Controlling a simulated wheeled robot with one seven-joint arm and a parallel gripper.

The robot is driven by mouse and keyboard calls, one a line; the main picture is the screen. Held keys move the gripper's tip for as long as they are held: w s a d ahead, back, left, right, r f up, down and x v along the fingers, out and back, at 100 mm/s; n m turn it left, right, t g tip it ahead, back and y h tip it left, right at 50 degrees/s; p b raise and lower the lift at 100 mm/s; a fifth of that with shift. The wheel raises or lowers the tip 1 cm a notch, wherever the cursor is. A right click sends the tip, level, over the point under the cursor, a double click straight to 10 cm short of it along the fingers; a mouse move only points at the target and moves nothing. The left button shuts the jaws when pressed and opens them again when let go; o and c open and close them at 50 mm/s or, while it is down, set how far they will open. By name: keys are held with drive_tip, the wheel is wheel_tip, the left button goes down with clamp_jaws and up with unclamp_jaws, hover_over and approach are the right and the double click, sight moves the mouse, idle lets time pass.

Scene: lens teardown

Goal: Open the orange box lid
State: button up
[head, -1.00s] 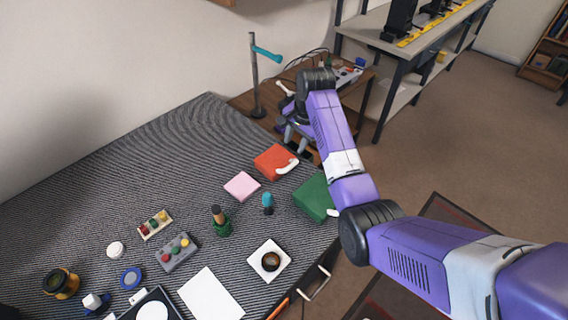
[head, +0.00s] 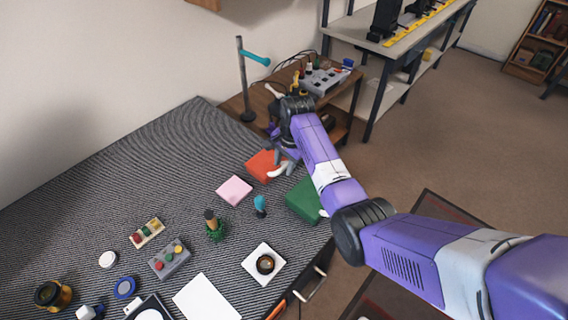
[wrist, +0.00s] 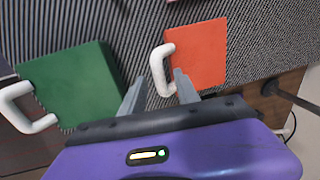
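The orange box (head: 263,166) lies on the dark ribbed table mat near its far right edge, left of my gripper. In the wrist view the orange box (wrist: 196,54) has a white handle (wrist: 163,68) on its left side, and its lid looks closed. In the head view my gripper (head: 280,152) is partly hidden by my wrist.
A green box (head: 304,200) with a white handle (wrist: 22,108) stands beside the orange one. A pink block (head: 234,190), a small blue-topped item (head: 260,204) and a green bottle (head: 214,226) stand nearby. A metal post (head: 242,80) rises behind on a wooden side table.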

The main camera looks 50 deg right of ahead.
clamp_jaws()
idle(1.4)
